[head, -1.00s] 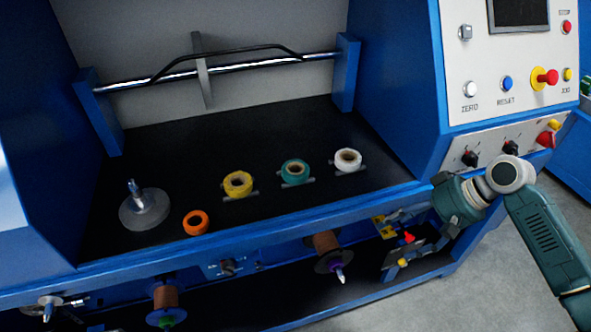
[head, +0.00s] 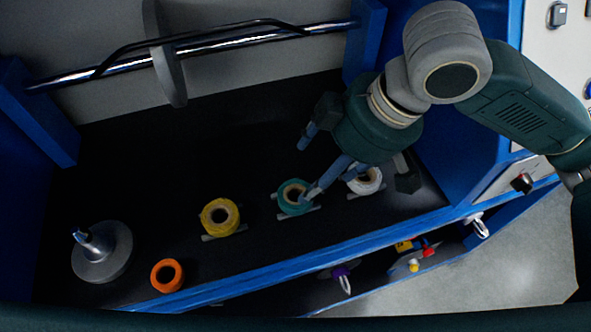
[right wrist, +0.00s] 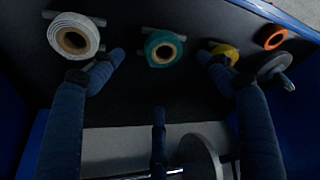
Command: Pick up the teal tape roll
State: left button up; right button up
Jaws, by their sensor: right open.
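The teal tape roll (head: 284,192) lies on the dark shelf between the yellow roll and the white roll. It also shows at the top middle of the right wrist view (right wrist: 150,48). My right gripper (head: 322,165) is open and empty above the shelf, close to the teal roll. In the head view one finger overlaps the roll's right side; I cannot tell whether it touches. In the right wrist view the roll shows between the two upper fingertips, a little beyond them. My left gripper is not in view.
The white roll (head: 372,186) lies close right, partly hidden by my gripper. The yellow roll (head: 210,226), orange roll (head: 158,281) and a grey disc with a spindle (head: 105,265) are to the left. A metal bar (head: 225,38) crosses behind. A blue edge (head: 300,255) borders the front.

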send_near(298, 192)
jog(key=shift+s+a+f, duration=0.6)
jog(key=shift+s, duration=0.05)
jog(key=shift+w+a+f, duration=0.1)
jog(key=shift+f, duration=0.2)
jog(key=x, duration=0.4)
jog(key=shift+a, duration=0.15)
jog(key=shift+w+a+f, duration=0.2)
jog(key=shift+f, duration=0.35)
jog(key=shift+c, duration=1.3)
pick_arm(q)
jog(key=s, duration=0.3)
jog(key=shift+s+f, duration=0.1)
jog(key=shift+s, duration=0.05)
pick_arm(e)
jog(key=c, duration=1)
